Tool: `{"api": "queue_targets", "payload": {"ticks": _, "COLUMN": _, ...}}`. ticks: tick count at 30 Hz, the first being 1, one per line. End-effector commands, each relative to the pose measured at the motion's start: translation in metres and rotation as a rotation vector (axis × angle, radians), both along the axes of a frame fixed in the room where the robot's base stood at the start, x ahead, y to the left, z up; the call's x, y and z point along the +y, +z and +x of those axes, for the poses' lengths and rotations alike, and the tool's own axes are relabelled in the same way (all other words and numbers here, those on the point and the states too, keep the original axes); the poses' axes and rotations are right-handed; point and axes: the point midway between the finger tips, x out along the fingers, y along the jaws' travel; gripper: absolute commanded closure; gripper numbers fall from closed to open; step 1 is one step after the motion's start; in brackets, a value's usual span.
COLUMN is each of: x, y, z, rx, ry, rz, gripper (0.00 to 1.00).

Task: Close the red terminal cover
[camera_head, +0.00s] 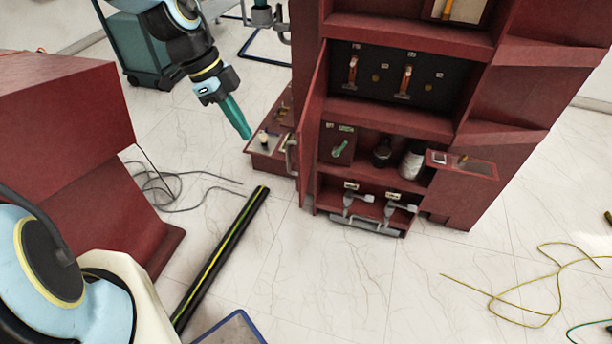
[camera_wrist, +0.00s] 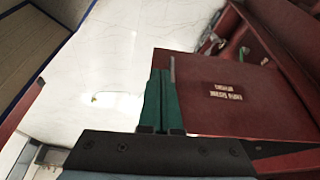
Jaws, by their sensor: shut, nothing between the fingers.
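A dark red hinged cover (camera_head: 311,115) stands swung open at the left side of the red cabinet, seen almost edge-on in the head view. A grey handle (camera_head: 291,155) is on its outer side. In the wrist view a red panel (camera_wrist: 212,115) with white lettering, which looks like this cover, fills the right of the picture. My gripper (camera_head: 247,135) is shut and empty, its teal fingers pointing down, left of the cover. In the wrist view the fingers (camera_wrist: 161,72) overlap the panel's left edge; I cannot tell whether they touch.
The open cabinet (camera_head: 385,109) holds switches, a dark jar and a white jar. A small red box with a knob (camera_head: 263,137) stands behind the cover. A red cabinet (camera_head: 62,105) stands at left. A black-and-yellow bar (camera_head: 222,255) lies on the floor; cables lie at right.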

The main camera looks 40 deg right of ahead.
Motion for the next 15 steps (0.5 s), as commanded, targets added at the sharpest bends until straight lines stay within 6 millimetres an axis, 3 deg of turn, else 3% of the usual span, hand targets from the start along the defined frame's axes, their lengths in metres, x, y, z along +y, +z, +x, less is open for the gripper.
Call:
{"api": "queue_targets", "payload": {"ticks": 7, "x": -0.013, "y": -0.011, "z": -0.010, "rx": 0.001, "ry": -0.066, "rz": -0.031, "gripper": 1.00}}
{"api": "queue_targets", "payload": {"ticks": 15, "x": -0.026, "y": -0.059, "z": -0.026, "rx": 0.003, "ry": -0.065, "rz": -0.028, "gripper": 1.00}}
